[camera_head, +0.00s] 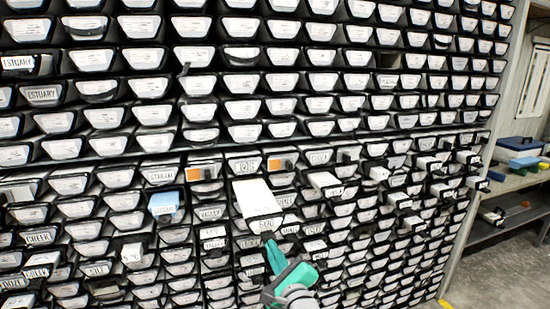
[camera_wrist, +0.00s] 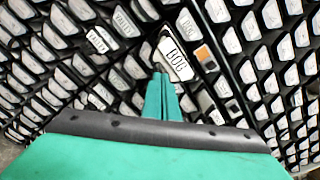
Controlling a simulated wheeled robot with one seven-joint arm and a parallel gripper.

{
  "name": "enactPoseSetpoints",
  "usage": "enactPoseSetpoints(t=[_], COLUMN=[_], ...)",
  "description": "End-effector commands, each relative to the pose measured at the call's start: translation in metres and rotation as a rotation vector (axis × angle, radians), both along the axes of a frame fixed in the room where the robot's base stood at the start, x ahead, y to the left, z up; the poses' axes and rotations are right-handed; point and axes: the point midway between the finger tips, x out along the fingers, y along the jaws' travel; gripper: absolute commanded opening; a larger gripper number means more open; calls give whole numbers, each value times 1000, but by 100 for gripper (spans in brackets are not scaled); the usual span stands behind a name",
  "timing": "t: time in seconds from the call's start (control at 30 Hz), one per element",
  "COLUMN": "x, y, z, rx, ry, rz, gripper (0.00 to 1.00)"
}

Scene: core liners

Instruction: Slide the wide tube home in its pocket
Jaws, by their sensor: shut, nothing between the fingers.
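The wide white tube (camera_head: 257,197) sticks well out of its pocket in the rack, near the middle of the head view. Its near end carries a white label, which reads BOG in the wrist view (camera_wrist: 177,58). My green gripper (camera_head: 275,258) is just below and in front of that end. Its fingers are closed together and empty. In the wrist view the fingertips (camera_wrist: 160,78) point toward the lower edge of the label. I cannot tell whether they touch it. The tube's far end is hidden in the rack.
Other narrower white tubes (camera_head: 324,180) and a blue one (camera_head: 164,205) also jut out around it. The rack of labelled pockets fills most of the view. A shelf (camera_head: 516,182) and open floor (camera_head: 500,275) are at right.

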Motion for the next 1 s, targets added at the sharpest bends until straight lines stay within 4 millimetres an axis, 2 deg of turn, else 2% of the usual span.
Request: enactPoseSetpoints(t=[0.23, 0.37, 0.8, 1.0], x=[12, 10, -22, -30], y=[3, 2, -5, -7], z=[-2, -3, -2, -1], rx=[-2, -2, 0, -1], ry=[5, 6, 4, 3], rz=[-1, -1, 4, 3], gripper=[0, 0, 0, 0])
